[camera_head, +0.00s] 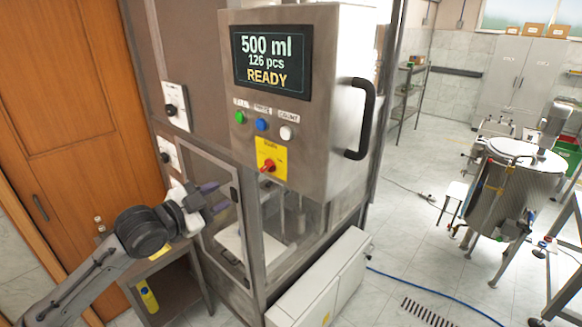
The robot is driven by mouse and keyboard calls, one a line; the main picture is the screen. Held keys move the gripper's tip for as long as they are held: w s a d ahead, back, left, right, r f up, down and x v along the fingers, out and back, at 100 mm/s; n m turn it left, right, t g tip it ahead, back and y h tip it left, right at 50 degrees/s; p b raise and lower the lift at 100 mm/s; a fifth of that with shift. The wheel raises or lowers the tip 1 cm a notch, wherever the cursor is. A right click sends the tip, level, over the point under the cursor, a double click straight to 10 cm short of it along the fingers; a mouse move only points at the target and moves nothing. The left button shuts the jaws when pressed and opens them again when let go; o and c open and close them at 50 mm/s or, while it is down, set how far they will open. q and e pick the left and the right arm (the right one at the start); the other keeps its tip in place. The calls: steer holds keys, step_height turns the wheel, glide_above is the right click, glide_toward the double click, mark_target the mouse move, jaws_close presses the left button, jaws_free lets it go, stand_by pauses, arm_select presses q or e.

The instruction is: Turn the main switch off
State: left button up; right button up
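The main switch (267,165) is a red rotary knob on a yellow plate, low on the front of the steel control box (330,110). Its handle looks tilted; the small lettering is hard to read. The lit display (271,62) above reads 500 ml, 126 pcs, READY. My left gripper (217,196) is to the left of the switch and a little lower, in front of the clear door panel. Its two fingers point right and stand apart, with nothing seen between them. It does not touch the switch. My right gripper is not in view.
Green (240,117), blue (261,124) and white (286,132) buttons sit above the switch. A black handle (362,118) sticks out at the box's right. Black knobs on white plates (174,106) are on the left panel. A wooden door (65,110) stands left.

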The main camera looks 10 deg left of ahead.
mark_target(264, 168)
arm_select(q)
steer(key=shift+m+t+h, duration=0.4)
steer(key=shift+m+h, duration=0.1)
steer(key=shift+m, duration=0.3)
steer(key=p+x, duration=0.1)
steer(key=x, duration=0.3)
steer(key=r+p+x, duration=0.1)
steer(key=x, duration=0.3)
steer(key=r+p+x, duration=0.1)
steer(key=p+x, duration=0.1)
steer(key=x, duration=0.2)
steer(key=shift+s+d, duration=0.2)
steer(key=shift+d, duration=0.05)
steer(key=shift+p+x, duration=0.3)
steer(key=shift+x, duration=0.55)
steer(key=shift+f, duration=0.1)
steer(key=shift+c, duration=0.3)
jaws_close()
